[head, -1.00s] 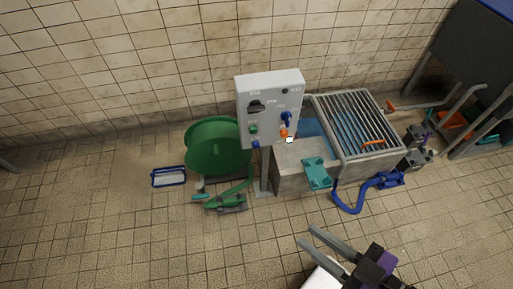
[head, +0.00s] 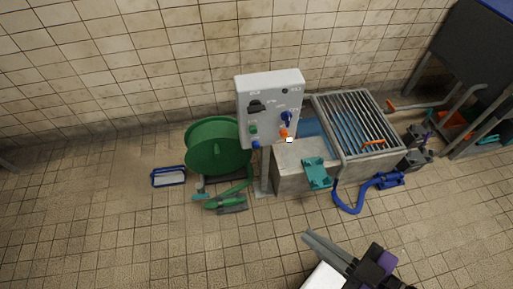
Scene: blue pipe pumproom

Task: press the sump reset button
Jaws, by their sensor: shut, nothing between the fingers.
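A light grey control panel (head: 285,88) stands on a post in front of the tiled wall. It carries a black knob (head: 256,106), a blue switch (head: 286,118), a green button (head: 253,129), an orange button (head: 283,133), a blue button (head: 256,143) and a small white square (head: 289,140) at its lower right edge. The labels are too small to read, so I cannot tell which control is the sump reset button. My gripper (head: 306,236) is shut and empty at the lower right, well in front of the panel and apart from it.
A green hose reel (head: 214,148) stands left of the panel. A concrete sump (head: 291,172) with a metal grate (head: 352,112) is to its right, with a teal bracket (head: 317,174) and blue hose (head: 347,208) in front.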

